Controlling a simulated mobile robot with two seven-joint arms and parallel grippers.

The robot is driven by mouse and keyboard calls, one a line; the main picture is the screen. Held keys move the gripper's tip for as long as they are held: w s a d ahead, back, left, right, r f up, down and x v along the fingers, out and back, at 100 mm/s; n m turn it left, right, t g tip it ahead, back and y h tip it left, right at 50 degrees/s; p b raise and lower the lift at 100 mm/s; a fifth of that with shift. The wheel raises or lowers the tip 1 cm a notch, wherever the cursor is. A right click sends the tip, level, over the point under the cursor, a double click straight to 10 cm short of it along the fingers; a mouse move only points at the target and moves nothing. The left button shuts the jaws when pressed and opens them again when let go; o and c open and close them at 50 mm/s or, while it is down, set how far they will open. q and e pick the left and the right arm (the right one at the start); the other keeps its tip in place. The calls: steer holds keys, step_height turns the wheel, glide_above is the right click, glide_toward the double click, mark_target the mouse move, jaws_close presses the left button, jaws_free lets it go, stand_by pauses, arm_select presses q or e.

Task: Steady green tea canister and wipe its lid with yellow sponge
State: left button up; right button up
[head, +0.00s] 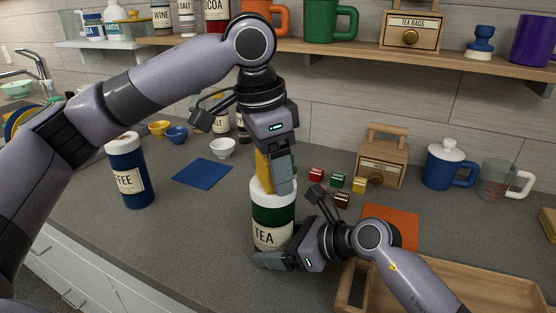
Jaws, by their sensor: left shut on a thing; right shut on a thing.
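The green tea canister (273,214) stands upright on the grey counter, with a white lid (262,189) and a TEA label. My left gripper (275,180) points down over the lid and is shut on the yellow sponge (263,172). The sponge is at the lid's top and looks in contact with it; the gripper hides part of it. My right gripper (270,258) is low at the canister's base, coming from the right, and is shut on the canister. Its far finger is partly hidden.
A blue coffee canister (127,172) stands to the left, near a blue cloth (202,173). A wooden tray (490,290) and an orange cloth (392,222) lie to the right. Small colored boxes (337,180) and a wooden tea box (382,158) stand behind. A shelf hangs above.

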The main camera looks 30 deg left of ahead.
arm_select(q)
steer(key=shift+s+f, duration=0.15)
steer(key=shift+s, duration=0.75)
steer(key=shift+r, duration=4.25)
arm_select(e)
steer(key=o, duration=0.9)
steer(key=v, duration=1.2)
arm_select(q)
steer(key=shift+f, duration=0.1)
arm_select(e)
steer(key=shift+s, duration=0.1)
